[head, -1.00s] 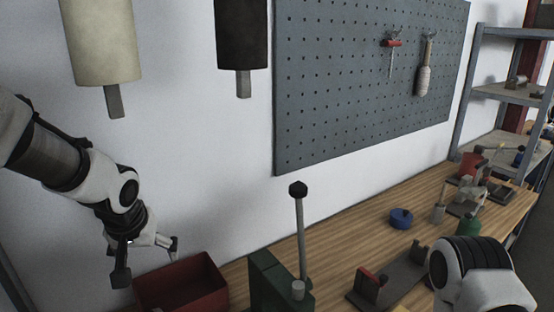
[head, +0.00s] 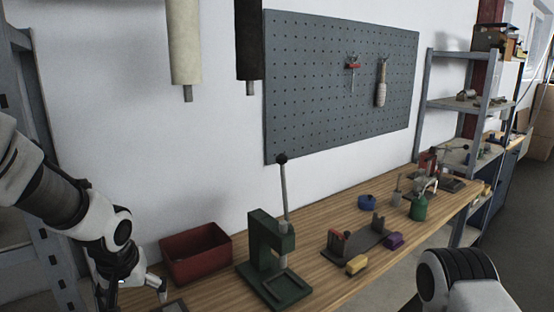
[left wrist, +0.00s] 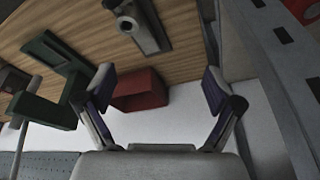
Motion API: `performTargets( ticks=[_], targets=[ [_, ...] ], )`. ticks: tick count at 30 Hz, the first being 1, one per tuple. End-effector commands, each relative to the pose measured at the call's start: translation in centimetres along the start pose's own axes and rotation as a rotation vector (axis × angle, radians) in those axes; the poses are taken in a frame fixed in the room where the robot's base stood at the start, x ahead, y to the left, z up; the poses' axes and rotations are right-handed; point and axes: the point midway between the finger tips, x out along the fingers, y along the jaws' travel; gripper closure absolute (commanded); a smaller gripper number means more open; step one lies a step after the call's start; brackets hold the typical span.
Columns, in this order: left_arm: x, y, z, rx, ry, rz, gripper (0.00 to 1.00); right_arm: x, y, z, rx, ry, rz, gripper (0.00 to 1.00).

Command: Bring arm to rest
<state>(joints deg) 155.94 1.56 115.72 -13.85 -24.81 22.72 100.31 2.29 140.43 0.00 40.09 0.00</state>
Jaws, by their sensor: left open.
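My left arm comes in from the left edge in the head view, bent downward. My left gripper (head: 135,290) hangs low at the left end of the workbench (head: 330,285), just left of the red bin (head: 197,268). In the left wrist view the two fingers of the left gripper (left wrist: 158,80) are wide apart with nothing held between them. The red bin (left wrist: 142,98) shows beyond the fingers there, apart from them. Part of my right arm shows at the lower right of the head view; its gripper is out of sight.
A green lever press (head: 268,250) stands right of the bin. Beyond it are a grey fixture (head: 350,250), a yellow block (head: 356,265), a purple block (head: 394,241) and a blue round item (head: 367,201). A metal shelf frame (head: 50,235) stands close at left.

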Motion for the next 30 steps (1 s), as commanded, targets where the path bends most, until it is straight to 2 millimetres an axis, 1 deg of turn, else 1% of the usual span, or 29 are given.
performTargets(
  ticks=[1,5,8,11,14,15,17,18,20,21,23,24,25,27,28,29,30],
  targets=[
    [1.5,0.0,0.8,0.002,-0.034,-0.006,0.09,0.1,0.0,-0.1,0.000,0.001,0.000,0.60],
    [5.0,-0.2,3.2,0.009,-0.124,-0.023,0.09,0.1,0.0,-0.1,0.000,0.002,0.000,0.60],
    [7.7,-0.5,5.8,0.012,-0.206,-0.037,0.09,0.2,0.0,0.0,0.000,0.001,0.000,0.60],
    [10.7,-0.8,9.1,0.013,-0.297,-0.050,0.09,0.2,0.0,0.0,0.000,0.000,0.000,0.60],
    [14.2,-1.1,13.5,0.012,-0.400,-0.059,0.09,0.2,0.0,0.0,0.000,0.000,0.000,0.60],
    [15.8,-1.2,15.9,0.013,-0.447,-0.061,0.09,0.3,0.0,0.0,0.000,0.000,0.000,0.60],
    [18.2,-1.5,19.9,0.014,-0.517,-0.059,0.09,0.3,0.0,0.0,0.000,0.000,0.000,0.60],
    [19.6,-1.7,22.7,0.016,-0.557,-0.055,0.09,0.3,0.0,0.0,0.000,0.000,0.000,0.60],
    [21.2,-1.9,26.5,0.017,-0.603,-0.047,0.09,0.3,0.0,0.0,0.000,0.001,0.000,0.60],
    [22.1,-2.1,28.9,0.020,-0.627,-0.041,0.09,0.4,0.0,0.0,0.000,0.001,0.000,0.60],
    [23.0,-2.4,32.3,0.023,-0.653,-0.030,0.09,0.4,0.0,0.0,0.000,0.001,0.000,0.60],
    [23.6,-2.6,34.5,0.026,-0.664,-0.023,0.09,0.4,0.0,0.0,0.000,0.001,0.000,0.60],
    [23.9,-2.8,36.1,0.029,-0.668,-0.017,0.09,0.4,0.0,0.0,0.000,0.001,0.000,0.60],
    [24.3,-3.2,39.1,0.043,-0.645,-0.001,0.09,0.4,0.0,0.0,0.000,0.001,0.000,0.60],
    [24.5,-3.3,39.6,0.049,-0.621,0.005,0.09,0.4,0.0,0.0,0.000,0.000,0.000,0.60],
    [24.6,-3.3,39.7,0.058,-0.590,0.013,0.09,0.4,0.0,0.0,0.000,0.000,0.000,0.60],
    [24.7,-3.3,39.2,0.070,-0.535,0.021,0.09,0.4,0.0,0.0,0.000,0.000,0.000,0.60]
  ],
)
